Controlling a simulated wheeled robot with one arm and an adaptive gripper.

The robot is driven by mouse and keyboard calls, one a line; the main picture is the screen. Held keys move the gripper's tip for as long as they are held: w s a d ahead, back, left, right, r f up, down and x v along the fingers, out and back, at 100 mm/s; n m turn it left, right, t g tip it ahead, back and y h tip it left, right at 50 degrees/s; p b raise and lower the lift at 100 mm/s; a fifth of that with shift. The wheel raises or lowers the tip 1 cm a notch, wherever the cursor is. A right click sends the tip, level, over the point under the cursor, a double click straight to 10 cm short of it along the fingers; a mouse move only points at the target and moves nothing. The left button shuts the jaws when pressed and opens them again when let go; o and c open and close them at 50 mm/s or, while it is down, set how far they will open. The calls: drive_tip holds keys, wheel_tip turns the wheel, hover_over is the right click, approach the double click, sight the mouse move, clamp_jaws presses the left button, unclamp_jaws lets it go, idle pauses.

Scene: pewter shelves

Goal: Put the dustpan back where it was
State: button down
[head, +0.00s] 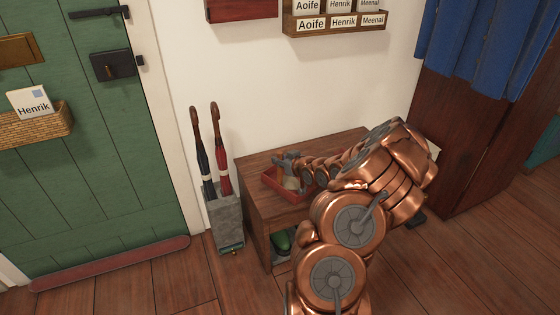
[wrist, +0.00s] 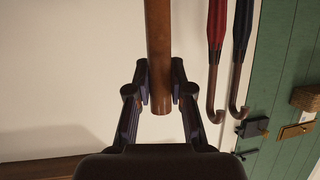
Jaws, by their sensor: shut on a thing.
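My gripper (head: 289,161) is over the wooden bench (head: 257,162) in the head view. In the wrist view my gripper (wrist: 160,78) is shut on a brown wooden handle (wrist: 158,45), taken to be the dustpan's. The handle's end pokes out between the fingers, and the rest runs out of the top of that view. In the head view a low-walled red shape (head: 272,182) lies under the fingers with a tan part inside. I cannot tell whether it is the dustpan's pan or a tray, nor whether it touches the bench.
A grey stand (head: 227,222) with a dark umbrella (head: 203,160) and a red umbrella (head: 221,165) is left of the bench. A green thing (head: 281,241) is under the bench. A name rack (head: 335,23) hangs above. A dark wooden cabinet (head: 470,150) stands right.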

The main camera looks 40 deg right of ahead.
drive_tip(key=c, duration=1)
unclamp_jaws()
drive_tip(key=shift+c, duration=0.2)
drive_tip(key=shift+r, duration=0.1)
